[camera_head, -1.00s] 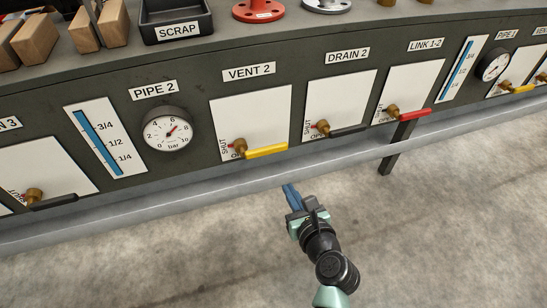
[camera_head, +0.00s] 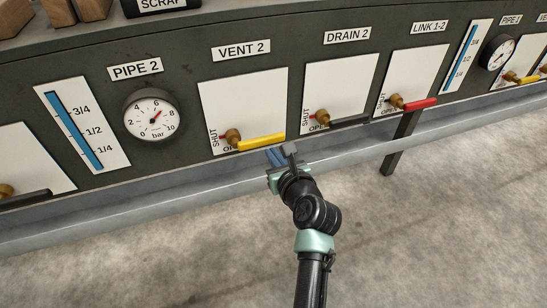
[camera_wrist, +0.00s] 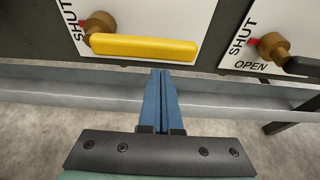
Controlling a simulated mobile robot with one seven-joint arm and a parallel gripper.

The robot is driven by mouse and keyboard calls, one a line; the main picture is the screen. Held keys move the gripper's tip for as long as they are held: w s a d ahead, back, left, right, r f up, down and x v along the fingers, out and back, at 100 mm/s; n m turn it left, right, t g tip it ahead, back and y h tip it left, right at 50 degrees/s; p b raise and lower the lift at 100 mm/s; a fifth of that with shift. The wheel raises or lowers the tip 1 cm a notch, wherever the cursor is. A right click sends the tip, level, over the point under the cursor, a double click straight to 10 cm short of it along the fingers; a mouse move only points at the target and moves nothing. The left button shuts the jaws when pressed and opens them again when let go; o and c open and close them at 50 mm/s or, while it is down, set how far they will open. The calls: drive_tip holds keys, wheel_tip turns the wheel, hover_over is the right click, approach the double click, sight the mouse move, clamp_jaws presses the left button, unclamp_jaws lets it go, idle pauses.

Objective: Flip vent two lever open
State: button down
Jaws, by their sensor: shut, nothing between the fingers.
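The vent two lever (camera_head: 261,143) is a yellow handle on a brass valve body (camera_head: 233,137), on a white plate under the VENT 2 label (camera_head: 241,49). It points right, roughly level, over the partly covered OPEN marking; SHUT is printed up the plate's left side. The yellow lever (camera_wrist: 144,48) also crosses the upper part of the wrist view. My gripper (camera_head: 274,156) is just below the lever's right end in the head view. Its blue fingers (camera_wrist: 160,100) are closed together and empty, their tips just below the lever. I cannot tell whether they touch it.
To the right, the drain two valve has a black lever (camera_head: 349,121) and link 1-2 a red one (camera_head: 420,104). The pipe 2 gauge (camera_head: 151,115) is at left. A grey rail (camera_head: 170,188) runs below the panel. The floor in front is clear.

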sight(273, 139)
drive_tip(key=shift+r, duration=0.65)
drive_tip(key=shift+r, duration=0.1)
drive_tip(key=shift+r+p, duration=0.2)
drive_tip(key=shift+p, duration=0.5)
drive_tip(key=shift+r+n+p, duration=0.2)
drive_tip(key=shift+n+p, duration=0.2)
drive_tip(key=shift+p, duration=0.1)
wheel_tip(273, 139, up, 2)
drive_tip(key=n+h+p, duration=0.1)
drive_tip(key=p, duration=0.3)
drive_tip(key=shift+d, duration=0.1)
drive_tip(key=s+a+r+n+t+h+p, duration=0.2)
drive_tip(key=a+r+n+p, duration=0.4)
drive_tip(key=n+p, duration=0.6)
drive_tip(key=shift+r+n+t+h+p, duration=0.3)
drive_tip(key=shift+n+t+h+p, duration=0.15)
drive_tip(key=shift+t+h, duration=0.65)
drive_tip(key=shift+a, duration=0.15)
